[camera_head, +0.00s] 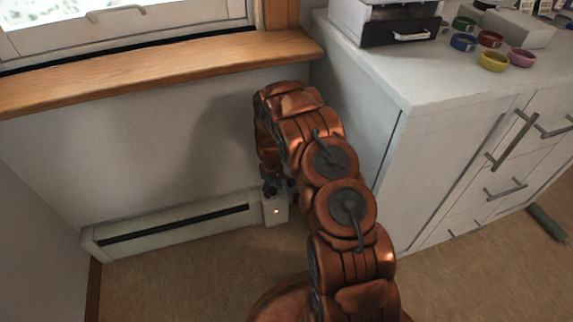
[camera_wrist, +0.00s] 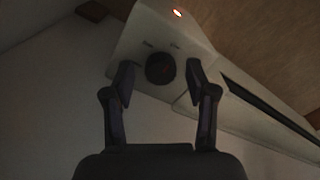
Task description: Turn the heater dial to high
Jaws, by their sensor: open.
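The heater (camera_head: 175,228) is a long, low white unit with a dark slot along the wall under the window. Its end box (camera_head: 275,211) shows a lit orange light. Faint markings beside the dial are too small to read. My gripper (camera_wrist: 160,80) is open, with one finger on each side of the dial. I cannot tell whether either finger touches it. In the head view my gripper (camera_head: 277,187) is at the end box, and the dial is hidden there.
A white cabinet (camera_head: 395,150) stands close to the right of my arm. Several coloured rings and a box with a dark drawer (camera_head: 400,32) are on its top. A wooden window sill (camera_head: 150,70) is above the heater. The floor (camera_head: 180,280) before the heater is clear.

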